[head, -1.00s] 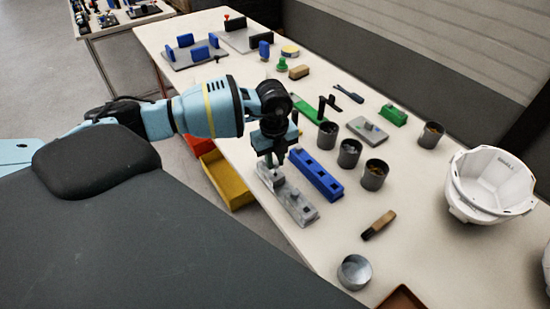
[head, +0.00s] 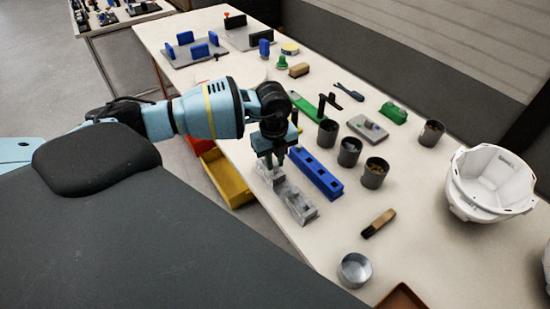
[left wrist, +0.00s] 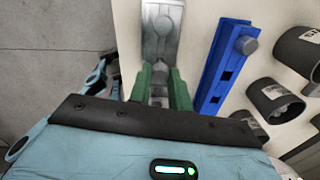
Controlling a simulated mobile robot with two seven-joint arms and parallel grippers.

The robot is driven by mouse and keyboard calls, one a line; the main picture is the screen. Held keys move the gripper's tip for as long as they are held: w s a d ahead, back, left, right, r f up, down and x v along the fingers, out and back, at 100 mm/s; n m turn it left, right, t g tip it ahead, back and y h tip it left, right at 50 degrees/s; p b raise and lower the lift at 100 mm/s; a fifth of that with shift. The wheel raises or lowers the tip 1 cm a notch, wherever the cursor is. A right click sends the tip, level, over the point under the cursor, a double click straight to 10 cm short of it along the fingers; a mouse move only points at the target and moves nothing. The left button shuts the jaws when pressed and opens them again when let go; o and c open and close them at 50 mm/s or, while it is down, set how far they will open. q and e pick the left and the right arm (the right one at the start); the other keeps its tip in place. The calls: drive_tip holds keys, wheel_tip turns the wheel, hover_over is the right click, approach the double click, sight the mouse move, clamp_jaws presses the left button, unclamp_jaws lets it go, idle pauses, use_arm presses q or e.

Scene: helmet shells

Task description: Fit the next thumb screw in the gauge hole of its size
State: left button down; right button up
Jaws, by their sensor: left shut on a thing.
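My left gripper (head: 273,162) hangs fingers down over the grey block (head: 300,206) near the table's robot-side edge. In the left wrist view its green fingers (left wrist: 160,92) are closed around a small grey piece, mostly hidden, which I take to be a thumb screw. The grey block (left wrist: 161,35) lies beyond them. The blue gauge block (head: 317,175) lies beside it, parallel and apart from the gripper. In the left wrist view the blue block (left wrist: 213,85) shows dark square holes, and a grey screw head (left wrist: 246,45) sits at its upper end. My right gripper is not in view.
Several dark cups, one of them (head: 349,152), stand beyond the blue block. A wooden-handled brush (head: 378,224), a round metal tin (head: 354,271) and a white helmet shell (head: 488,184) are to the right. A yellow bin (head: 226,180) is below the table edge.

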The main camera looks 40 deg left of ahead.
sight(274, 163)
use_arm(q)
drive_tip(key=shift+f, duration=1.15)
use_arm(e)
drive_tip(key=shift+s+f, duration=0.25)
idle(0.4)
use_arm(q)
drive_tip(key=c, duration=1.2)
unclamp_jaws()
drive_tip(key=shift+r, duration=0.35)
wheel_tip(274, 163, up, 6)
drive_tip(key=shift+r, duration=0.6)
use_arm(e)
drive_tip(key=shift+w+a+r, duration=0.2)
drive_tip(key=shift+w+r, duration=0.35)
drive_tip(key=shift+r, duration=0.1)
